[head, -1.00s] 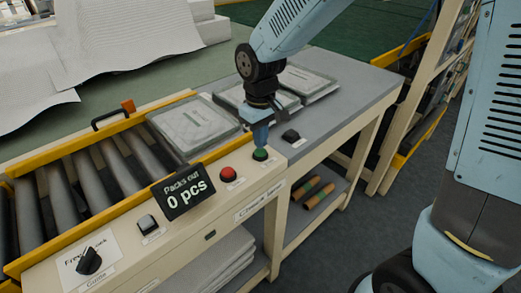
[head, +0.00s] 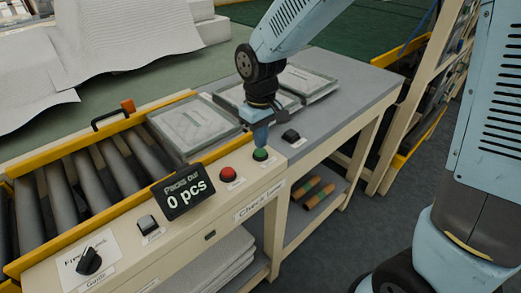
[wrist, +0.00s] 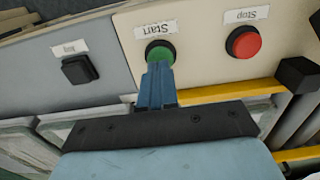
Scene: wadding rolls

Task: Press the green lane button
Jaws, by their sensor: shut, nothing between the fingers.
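The green button (head: 260,154) sits in a dark ring on the cream control panel, and a label reading "Start" lies beside it in the wrist view. My gripper (head: 261,143) points down at the green button, its blue fingers together with nothing between them. In the wrist view my gripper (wrist: 159,68) has its fingertips over the lower edge of the green button (wrist: 160,54), covering part of it. I cannot tell whether the fingertips touch the button.
A red button (head: 228,174) labelled "Stop" is left of the green one. A black button (head: 291,136) is to the right. A display (head: 184,196) reads "Packs out 0 pcs". A roller conveyor (head: 95,170) with yellow rails and flat packs (head: 193,124) lie behind the panel.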

